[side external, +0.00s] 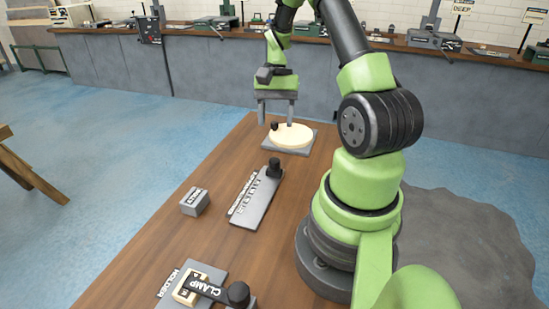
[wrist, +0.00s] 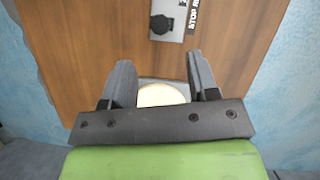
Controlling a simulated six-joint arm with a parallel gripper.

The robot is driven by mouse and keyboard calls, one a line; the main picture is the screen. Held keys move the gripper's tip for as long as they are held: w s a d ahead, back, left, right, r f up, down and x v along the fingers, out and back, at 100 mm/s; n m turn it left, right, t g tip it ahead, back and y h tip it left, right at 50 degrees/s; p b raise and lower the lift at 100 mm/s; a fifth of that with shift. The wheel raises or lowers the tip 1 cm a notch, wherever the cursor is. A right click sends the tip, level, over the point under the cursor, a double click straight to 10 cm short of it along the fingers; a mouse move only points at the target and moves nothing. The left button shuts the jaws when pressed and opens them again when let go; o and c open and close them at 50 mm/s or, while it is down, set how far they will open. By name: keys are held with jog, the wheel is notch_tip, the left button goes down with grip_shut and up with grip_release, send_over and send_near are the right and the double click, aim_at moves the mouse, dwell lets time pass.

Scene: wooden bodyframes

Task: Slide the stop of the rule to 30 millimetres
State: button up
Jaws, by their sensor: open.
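The rule (side external: 246,207) is a grey plate with raised lettering along its left edge, lying on the wooden bench. Its stop (side external: 273,169) is a black knobbed block at the far end of the rule. The stop's dark knob also shows in the wrist view (wrist: 161,24), near the top, with part of the rule (wrist: 172,6) beside it. My gripper (side external: 276,118) is open and empty, above the round pale disc at the bench's far end, beyond the stop. In the wrist view my gripper (wrist: 160,75) has its fingers wide apart. The scale marks are too small to read.
A pale round disc on a grey base (side external: 291,137) with a small black knob sits below my gripper. A grey labelled block (side external: 195,202) lies left of the rule. A clamp and holder (side external: 196,289) are at the near end. Bare bench separates them.

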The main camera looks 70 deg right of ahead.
aim_at(274, 159)
jog(key=x, duration=0.9)
jog(key=shift+a+f, duration=0.2)
jog(key=shift+f, duration=0.1)
